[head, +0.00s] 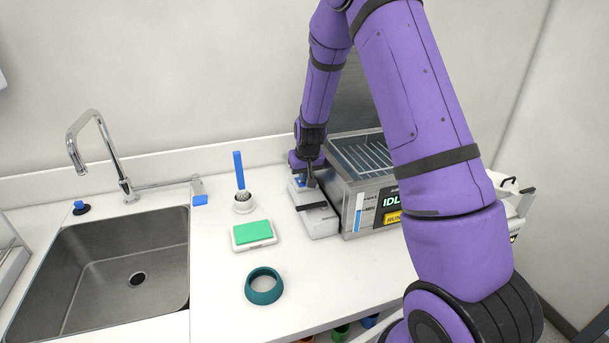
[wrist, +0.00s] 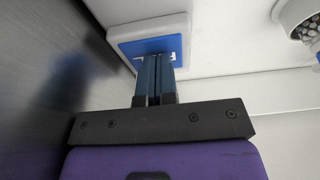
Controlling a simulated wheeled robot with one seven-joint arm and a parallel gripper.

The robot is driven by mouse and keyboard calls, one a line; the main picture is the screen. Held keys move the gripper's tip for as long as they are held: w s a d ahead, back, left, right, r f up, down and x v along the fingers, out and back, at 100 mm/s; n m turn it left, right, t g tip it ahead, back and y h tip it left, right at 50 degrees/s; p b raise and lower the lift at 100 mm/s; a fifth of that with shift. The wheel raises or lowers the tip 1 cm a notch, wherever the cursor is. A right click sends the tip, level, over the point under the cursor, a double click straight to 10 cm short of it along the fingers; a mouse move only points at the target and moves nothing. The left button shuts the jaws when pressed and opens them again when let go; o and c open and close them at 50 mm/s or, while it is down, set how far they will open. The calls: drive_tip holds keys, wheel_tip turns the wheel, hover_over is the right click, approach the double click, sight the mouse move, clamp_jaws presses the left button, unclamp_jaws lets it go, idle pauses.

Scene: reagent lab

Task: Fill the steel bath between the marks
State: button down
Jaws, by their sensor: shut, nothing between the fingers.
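The steel bath (head: 348,190) stands on the counter right of centre in the head view, partly hidden behind my arm. A wire rack shows inside it. Its front has a gauge (head: 359,212) with a MAX mark above and a MIN mark below and a blue column, and a panel that reads IDL and RUN, partly covered. My gripper (head: 308,180) is shut and empty beside the bath's left wall. In the wrist view its fingertips (wrist: 157,62) are at a blue label on a white block (wrist: 148,30); I cannot tell whether they touch it.
A sink (head: 120,265) with a chrome tap (head: 92,140) is at left. On the counter are a dark blue knob (head: 80,207), a blue-handled brush (head: 240,172) in a holder, a green pad (head: 253,232) on a white tray, and a teal ring (head: 263,285).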

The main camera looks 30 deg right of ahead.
drive_tip(key=shift+s+a+f, duration=0.15)
drive_tip(key=shift+s+f, duration=0.15)
drive_tip(key=shift+f, duration=0.1)
idle(0.4)
drive_tip(key=shift+w+r, duration=0.1)
drive_tip(key=shift+r, duration=0.2)
wheel_tip(320, 180, up, 5)
drive_tip(key=shift+w+f, duration=0.1)
drive_tip(key=shift+f, duration=0.05)
drive_tip(key=v, duration=0.9)
drive_tip(key=shift+r, duration=0.25)
drive_tip(key=s+a+r+n+t, duration=0.1)
drive_tip(key=s+a+r, duration=0.3)
drive_tip(key=s+r, duration=0.65)
drive_tip(key=s+a+r+n, duration=0.1)
drive_tip(key=s+a+r, duration=0.45)
drive_tip(key=s, duration=0.85)
drive_tip(key=s+r, duration=0.1)
drive_tip(key=s, duration=0.9)
drive_tip(key=shift+r+t+y, duration=0.3)
drive_tip(key=shift+t, duration=0.1)
